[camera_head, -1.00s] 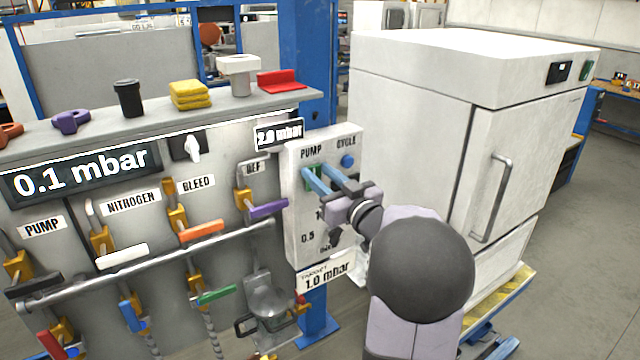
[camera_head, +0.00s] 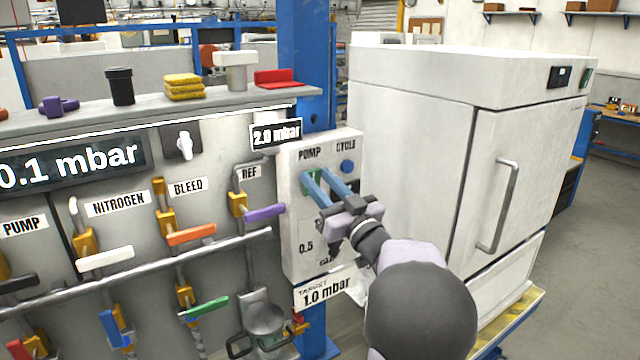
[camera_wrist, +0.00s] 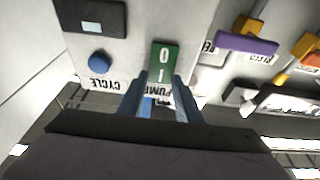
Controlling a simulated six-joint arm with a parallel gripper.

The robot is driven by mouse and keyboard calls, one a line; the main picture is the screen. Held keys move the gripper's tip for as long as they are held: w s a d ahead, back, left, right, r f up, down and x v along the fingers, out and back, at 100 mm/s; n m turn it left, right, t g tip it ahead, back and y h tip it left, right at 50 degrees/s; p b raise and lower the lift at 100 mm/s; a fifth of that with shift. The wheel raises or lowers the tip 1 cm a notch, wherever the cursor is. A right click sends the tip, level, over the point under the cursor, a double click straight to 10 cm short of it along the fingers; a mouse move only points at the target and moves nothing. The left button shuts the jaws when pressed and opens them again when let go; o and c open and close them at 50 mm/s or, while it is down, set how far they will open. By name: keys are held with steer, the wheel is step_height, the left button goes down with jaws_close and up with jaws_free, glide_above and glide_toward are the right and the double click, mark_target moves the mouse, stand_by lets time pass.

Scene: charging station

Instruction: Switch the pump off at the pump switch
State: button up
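The pump switch (camera_head: 307,184) is a green rocker under the PUMP label on a white control panel (camera_head: 295,215). In the wrist view the rocker (camera_wrist: 164,58) shows the marks 0 and I, with the label upside down. My gripper (camera_head: 318,170) is in front of this panel, its two blue fingers pointing at the switch. In the wrist view my gripper's fingers (camera_wrist: 162,80) stand apart on either side of the rocker's near end, with nothing held between them. I cannot tell whether a fingertip touches it. One finger partly covers the switch in the head view.
A blue CYCLE button (camera_head: 347,167) sits right beside the switch. A target sign (camera_head: 326,289) reads 1.0 mbar. Valve levers, including a purple one (camera_head: 264,213), crowd the panel at left. A large white oven-like cabinet (camera_head: 420,150) stands close at right.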

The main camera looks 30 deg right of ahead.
steer(key=o, duration=0.4)
steer(key=b+v, duration=0.3)
steer(key=v, duration=0.4)
steer(key=shift+s, duration=0.2)
stand_by(0.4)
